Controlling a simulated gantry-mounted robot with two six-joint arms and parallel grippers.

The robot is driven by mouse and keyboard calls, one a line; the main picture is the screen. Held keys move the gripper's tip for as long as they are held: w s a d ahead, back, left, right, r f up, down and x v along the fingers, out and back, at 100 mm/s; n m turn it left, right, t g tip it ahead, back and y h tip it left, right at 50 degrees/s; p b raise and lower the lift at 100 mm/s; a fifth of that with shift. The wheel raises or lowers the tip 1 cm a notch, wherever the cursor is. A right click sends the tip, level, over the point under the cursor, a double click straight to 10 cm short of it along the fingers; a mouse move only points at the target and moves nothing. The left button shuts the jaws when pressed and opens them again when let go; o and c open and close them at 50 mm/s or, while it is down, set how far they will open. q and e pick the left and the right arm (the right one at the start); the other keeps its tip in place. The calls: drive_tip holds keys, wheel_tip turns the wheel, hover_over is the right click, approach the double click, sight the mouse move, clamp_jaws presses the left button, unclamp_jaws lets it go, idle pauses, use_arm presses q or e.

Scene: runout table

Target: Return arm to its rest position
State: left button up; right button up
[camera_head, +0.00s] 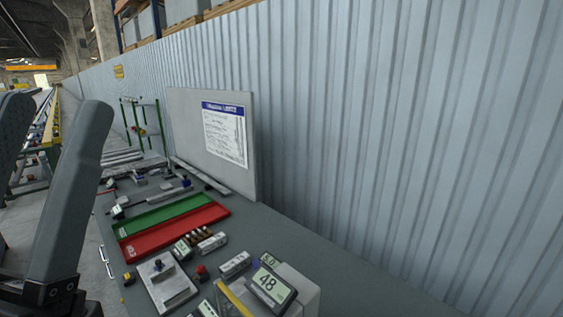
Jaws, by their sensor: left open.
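My left gripper (52,108) is large and close at the left edge. Its two dark grey fingers point upward and stand apart, with nothing between them. The left finger is cut off by the picture edge. The gripper is in front of and to the left of the grey work table (335,265), apart from the things on it. My right gripper is not in view.
A green tray (165,214) and a red tray (180,232) lie on the table. A display reading 48 (268,285), a pale plate (168,288) and several small parts sit nearer. A notice board (185,120) stands behind, before a corrugated wall (400,130).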

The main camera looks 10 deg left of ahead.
use_arm(q)
wheel_tip(320, 180, up, 27)
drive_tip(key=w+n+g+h+p, duration=0.1)
drive_tip(key=w+n+g+p, duration=0.15)
drive_tip(key=p, duration=2.65)
wheel_tip(320, 180, down, 32)
drive_tip(key=b, duration=3.1)
drive_tip(key=shift+d+r+m+t, duration=0.25)
drive_tip(key=shift+d+m+t, duration=0.05)
drive_tip(key=shift+m+t, duration=0.05)
